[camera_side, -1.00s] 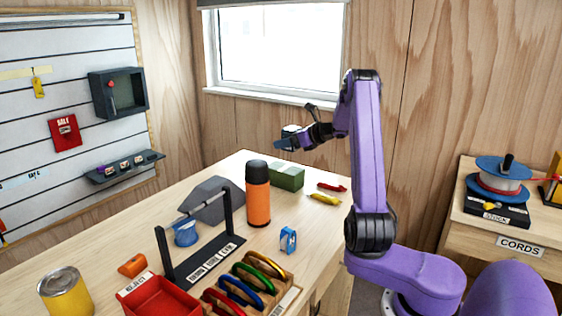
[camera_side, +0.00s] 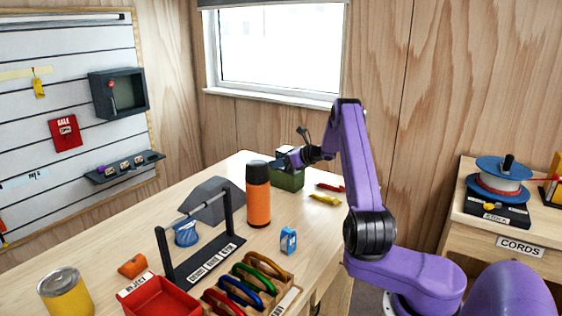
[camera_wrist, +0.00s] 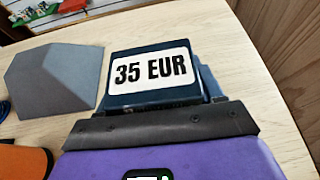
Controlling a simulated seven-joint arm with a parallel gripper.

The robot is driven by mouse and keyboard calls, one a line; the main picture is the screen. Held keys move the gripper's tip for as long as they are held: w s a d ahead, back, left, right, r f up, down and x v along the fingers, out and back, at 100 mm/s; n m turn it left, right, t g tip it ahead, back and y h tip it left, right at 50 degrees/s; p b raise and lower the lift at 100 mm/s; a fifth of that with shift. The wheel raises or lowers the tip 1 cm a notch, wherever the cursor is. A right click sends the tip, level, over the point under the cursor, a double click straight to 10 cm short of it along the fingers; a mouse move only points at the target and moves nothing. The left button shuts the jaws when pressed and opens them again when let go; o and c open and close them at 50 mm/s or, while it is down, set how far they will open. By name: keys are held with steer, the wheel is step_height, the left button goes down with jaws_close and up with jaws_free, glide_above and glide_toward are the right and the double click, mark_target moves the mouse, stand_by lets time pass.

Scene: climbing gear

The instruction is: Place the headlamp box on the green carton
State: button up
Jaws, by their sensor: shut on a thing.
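The headlamp box (camera_wrist: 150,72), dark blue with a white "35 EUR" label, is between the jaws of my gripper and fills the middle of the wrist view. My gripper (camera_side: 282,162) is shut on it. In the side view the gripper is low, over or at the top of the green carton (camera_side: 289,181), which stands at the back of the bench. The carton is partly hidden by the gripper and the orange bottle. I cannot tell whether the box touches the carton. The carton is not seen in the wrist view, where box and gripper cover the middle.
The orange bottle (camera_side: 258,196) with a black cap stands close in front of the carton. A grey angular block (camera_side: 213,199) lies to the left. Yellow (camera_side: 325,199) and red (camera_side: 330,187) items lie to the right. A black rack (camera_side: 203,240) stands nearer the front.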

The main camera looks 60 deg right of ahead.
steer(key=shift+f, duration=0.1)
steer(key=o, duration=1.1)
steer(key=shift+s+r, duration=0.1)
steer(key=shift+r, duration=0.1)
steer(key=v, duration=1.1)
steer(key=shift+s+r, duration=0.15)
steer(key=shift+s, duration=0.25)
steer(key=shift+w, duration=0.1)
